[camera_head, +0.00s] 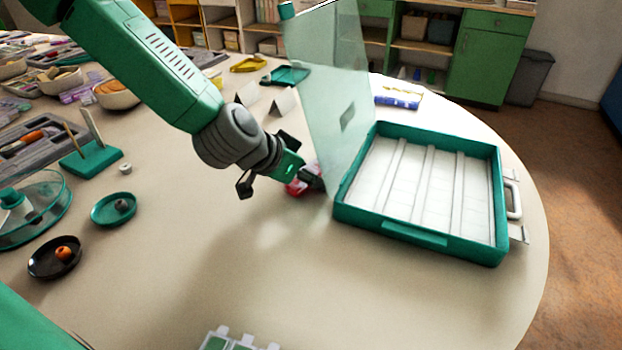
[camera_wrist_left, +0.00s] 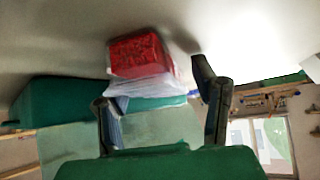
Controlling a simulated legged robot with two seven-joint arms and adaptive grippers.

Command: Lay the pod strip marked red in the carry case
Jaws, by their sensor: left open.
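The carry case (camera_head: 420,237) is a green tray at the right of the head view, with white divided channels inside that look empty. Its clear lid (camera_head: 330,90) stands up on the left side. A red piece with clear plastic (camera_head: 302,187), seemingly the red-marked pod strip, is on the table just left of the case. In the left wrist view the red piece (camera_wrist_left: 140,55) is beyond the fingertips, nearer the left finger. My left gripper (camera_head: 283,180) is open and partly hides it in the head view; the fingers also show in the wrist view (camera_wrist_left: 152,88).
Another clear strip with green (camera_head: 232,342) is cut off at the bottom edge. A green dish (camera_head: 100,212), a dark dish with an orange bead (camera_head: 42,268) and a green stand (camera_head: 92,165) are at the left. The front middle of the table is clear.

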